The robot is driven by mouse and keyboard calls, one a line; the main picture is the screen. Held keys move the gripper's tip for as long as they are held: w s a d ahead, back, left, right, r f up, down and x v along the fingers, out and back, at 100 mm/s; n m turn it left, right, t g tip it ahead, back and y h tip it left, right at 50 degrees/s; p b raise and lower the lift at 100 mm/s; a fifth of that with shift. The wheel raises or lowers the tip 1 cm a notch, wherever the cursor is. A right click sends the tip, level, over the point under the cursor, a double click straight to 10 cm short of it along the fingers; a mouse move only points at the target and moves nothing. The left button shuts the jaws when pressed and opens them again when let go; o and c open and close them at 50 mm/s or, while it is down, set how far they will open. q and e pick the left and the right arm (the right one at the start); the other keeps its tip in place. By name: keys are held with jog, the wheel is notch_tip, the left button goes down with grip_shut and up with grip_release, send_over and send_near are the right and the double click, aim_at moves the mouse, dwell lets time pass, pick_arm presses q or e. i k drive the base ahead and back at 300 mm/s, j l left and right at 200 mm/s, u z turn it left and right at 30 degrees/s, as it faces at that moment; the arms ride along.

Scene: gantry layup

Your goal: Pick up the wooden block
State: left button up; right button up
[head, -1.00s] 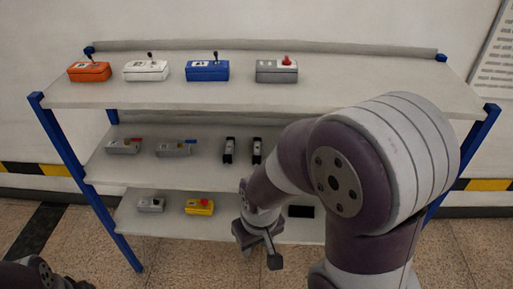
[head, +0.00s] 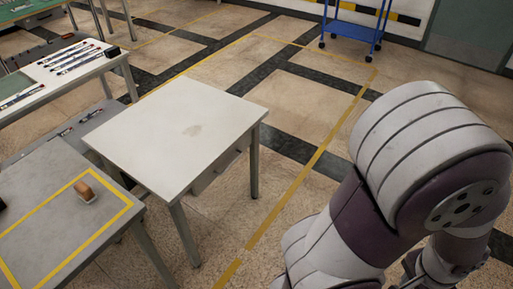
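A small brown wooden block (head: 84,190) sits on a grey table (head: 50,219) at the lower left. It lies inside a yellow taped outline, near the outline's upper corner, with a small pale patch at its foot. My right arm fills the right side of the view, far from the block. The end of this arm (head: 437,268) is partly seen at the bottom edge, and its fingers cannot be made out. My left gripper is not in view.
A white table (head: 177,132) with a bare top stands beside the grey table. Another table (head: 52,87) at the upper left holds several slim tools. A blue cart (head: 350,28) stands at the back. Yellow-lined floor is open in the middle.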

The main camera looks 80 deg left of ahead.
aim_at(85, 192)
jog(key=u, duration=4.15)
jog(key=i+j+z, duration=0.35)
jog(key=j, duration=0.25)
jog(key=i+j+z, duration=0.4)
jog(key=j, duration=0.35)
jog(key=i+j+z, duration=0.2)
jog(key=j, duration=0.15)
